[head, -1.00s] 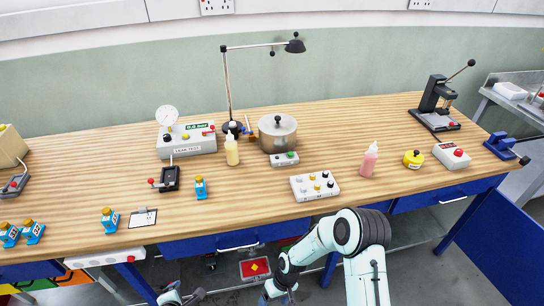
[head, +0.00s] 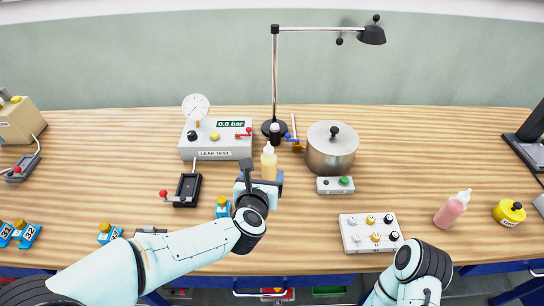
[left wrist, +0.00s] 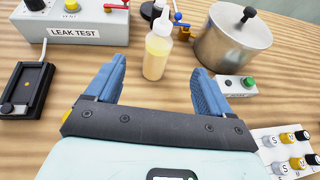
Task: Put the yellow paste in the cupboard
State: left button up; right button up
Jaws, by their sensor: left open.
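The yellow paste bottle (head: 268,161), translucent with a pale nozzle, stands upright on the wooden bench in front of the lamp base. In the left wrist view, the yellow paste bottle (left wrist: 158,52) is just ahead of and between the finger lines. My left gripper (head: 261,182) is open and empty, its two blue fingers apart on the near side of the bottle; it also shows in the left wrist view (left wrist: 156,82). The bottle's lower part is partly hidden by the gripper in the head view. My right gripper is not in view. I cannot make out a cupboard.
The leak test box (head: 215,139) is left of the bottle, the steel pot (head: 331,152) close on its right. The lamp (head: 274,80) rises behind. A pink bottle (head: 452,208), yellow pot (head: 508,212) and nozzle block (head: 355,220) are further right.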

aim_at(267, 162)
pick_arm(q)
jog(key=p+x, duration=0.1)
jog(key=x, duration=0.6)
jog(key=shift+w+f, duration=0.1)
jog(key=shift+f, duration=0.15)
jog(key=p+x, duration=0.1)
jog(key=x, duration=0.4)
jog(key=shift+w+f, duration=0.1)
jog(key=shift+f, duration=0.1)
jog(key=c, duration=1.2)
